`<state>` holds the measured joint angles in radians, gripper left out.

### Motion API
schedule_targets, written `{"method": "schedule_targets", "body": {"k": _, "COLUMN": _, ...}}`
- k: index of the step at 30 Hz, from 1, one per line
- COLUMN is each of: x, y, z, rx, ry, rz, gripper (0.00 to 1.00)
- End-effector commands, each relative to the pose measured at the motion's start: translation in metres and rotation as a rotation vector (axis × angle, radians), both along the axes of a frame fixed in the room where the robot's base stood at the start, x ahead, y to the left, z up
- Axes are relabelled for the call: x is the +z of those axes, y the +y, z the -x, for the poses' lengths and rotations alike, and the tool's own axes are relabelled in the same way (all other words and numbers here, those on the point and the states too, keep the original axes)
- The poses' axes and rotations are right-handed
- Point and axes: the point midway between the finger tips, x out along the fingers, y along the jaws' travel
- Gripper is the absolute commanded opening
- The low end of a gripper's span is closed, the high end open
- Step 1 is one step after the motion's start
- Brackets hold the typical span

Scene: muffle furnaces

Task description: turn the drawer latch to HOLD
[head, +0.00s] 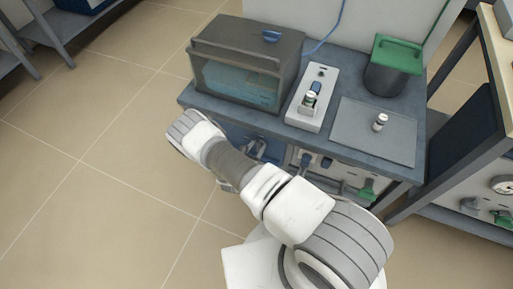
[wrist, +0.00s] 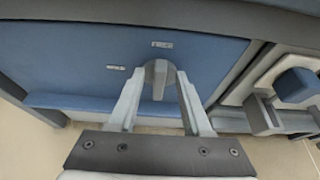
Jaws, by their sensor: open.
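The drawer latch (wrist: 158,76) is a small grey knob on the blue drawer front (wrist: 85,50) in the wrist view. Its long side runs roughly up and down in the picture. Two small pale labels sit by it, one above (wrist: 162,44) and one to the upper left (wrist: 116,67); their words are too small to read. My gripper (wrist: 158,84) is open, with one finger on each side of the latch. I cannot tell whether either finger touches it. In the head view my arm hides much of the blue front (head: 236,132), and the latch cannot be made out.
A blue knob (wrist: 295,84) on a pale panel is right of the drawer in the wrist view. On the bench (head: 345,165) stand a glass-fronted box (head: 240,80), a white unit (head: 313,98), a grey plate (head: 350,125) and a green-lidded container (head: 385,80). Floor at left is clear.

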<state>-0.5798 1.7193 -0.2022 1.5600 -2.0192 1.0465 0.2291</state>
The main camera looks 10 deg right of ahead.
Motion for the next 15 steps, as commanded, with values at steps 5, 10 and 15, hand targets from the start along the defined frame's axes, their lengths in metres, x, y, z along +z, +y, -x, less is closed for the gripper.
{"method": "schedule_targets", "body": {"k": 5, "x": 0.0001, "y": 0.0001, "z": 0.0001, "rx": 0.000, "ry": 0.000, "rz": 0.000, "gripper": 0.31}}
{"method": "schedule_targets", "body": {"k": 10, "x": 0.0002, "y": 0.0002, "z": 0.0003, "rx": 0.000, "ry": 0.000, "rz": 0.000, "gripper": 0.00}}
{"method": "schedule_targets", "body": {"k": 15, "x": 0.0001, "y": 0.0002, "z": 0.0003, "rx": 0.000, "ry": 0.000, "rz": 0.000, "gripper": 0.00}}
